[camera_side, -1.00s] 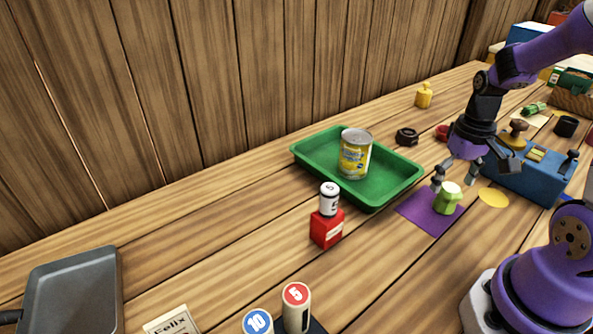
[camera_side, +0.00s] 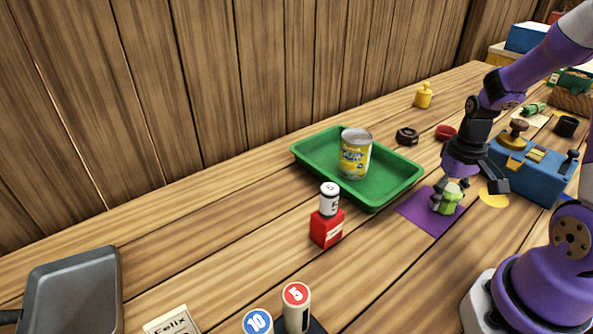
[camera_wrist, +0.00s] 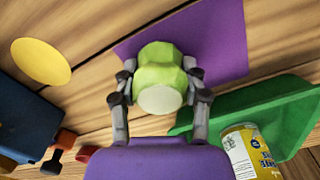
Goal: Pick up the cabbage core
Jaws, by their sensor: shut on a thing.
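The cabbage core (camera_side: 449,201) is a small light-green faceted piece with a pale, flat end. It is at the purple mat (camera_side: 420,211) in the side view; whether it touches the mat I cannot tell. My gripper (camera_side: 449,194) is over it from above, with fingers on both sides. In the wrist view the core (camera_wrist: 160,75) sits between the two grey fingers of my gripper (camera_wrist: 160,88), which are shut on it. The purple mat (camera_wrist: 222,40) shows behind it.
A green tray (camera_side: 385,196) holding a yellow can (camera_side: 355,158) lies left of the mat. A blue box (camera_side: 537,180) and a flat yellow disc (camera_side: 493,199) are to the right. A red block with a white-labelled weight (camera_side: 327,226) stands in front of the tray.

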